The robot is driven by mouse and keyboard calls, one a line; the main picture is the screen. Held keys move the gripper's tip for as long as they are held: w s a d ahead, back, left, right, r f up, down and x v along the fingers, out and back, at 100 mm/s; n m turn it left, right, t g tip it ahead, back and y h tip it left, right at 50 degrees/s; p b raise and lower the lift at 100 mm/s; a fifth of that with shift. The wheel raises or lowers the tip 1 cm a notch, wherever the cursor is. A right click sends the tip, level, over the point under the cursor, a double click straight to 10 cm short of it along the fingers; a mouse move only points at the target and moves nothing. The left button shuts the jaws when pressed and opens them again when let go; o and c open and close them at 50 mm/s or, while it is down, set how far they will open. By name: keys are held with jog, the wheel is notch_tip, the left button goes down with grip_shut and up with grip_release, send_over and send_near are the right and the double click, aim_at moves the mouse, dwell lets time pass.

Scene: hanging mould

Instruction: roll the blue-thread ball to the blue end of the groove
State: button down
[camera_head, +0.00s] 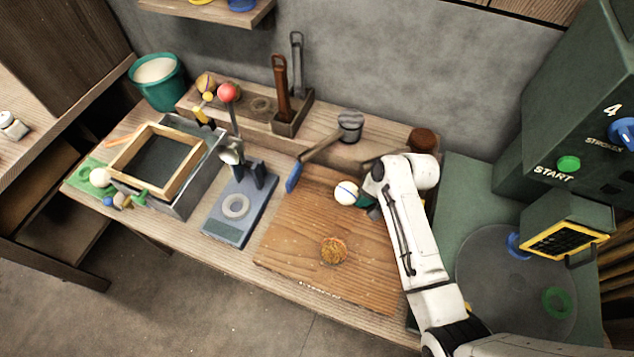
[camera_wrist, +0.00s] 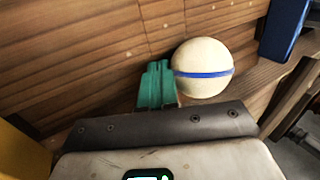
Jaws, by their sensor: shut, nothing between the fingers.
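The cream ball with a blue thread around its middle (camera_head: 346,193) rests near the back right of the wooden board (camera_head: 300,225). It also shows in the wrist view (camera_wrist: 203,55). My gripper (camera_head: 363,201) is low over the board, just right of the ball in the head view. In the wrist view its teal fingers (camera_wrist: 156,85) are together and empty, close beside the ball; I cannot tell whether they touch it. A blue piece (camera_head: 293,178) is at the board's back left, and a blue block shows in the wrist view (camera_wrist: 285,28). I cannot clearly make out the groove.
A round tan disc (camera_head: 333,251) lies on the board's front. Left of the board are a blue-grey stand (camera_head: 237,206) and a wooden frame (camera_head: 156,161). A green machine (camera_head: 565,130) is at right. The board's middle is clear.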

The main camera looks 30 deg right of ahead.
aim_at(341, 186)
jog(key=w+a, duration=0.4)
jog(key=w, duration=0.1)
jog(key=w+a+b, duration=0.1)
jog(key=w+a, duration=0.1)
jog(key=w, duration=0.1)
jog(key=shift+a, duration=0.15)
jog(key=shift+s+d+r+p, duration=0.35)
jog(key=shift+s+r+p, duration=0.15)
jog(key=shift+p, duration=0.35)
jog(key=shift+s+d+r+p, duration=0.4)
jog(key=shift+s+d+p, duration=0.25)
jog(key=shift+p, duration=0.3)
notch_tip(341, 186, up, 4)
jog(key=p, duration=0.4)
jog(key=shift+r, duration=1.35)
jog(key=shift+s, duration=0.15)
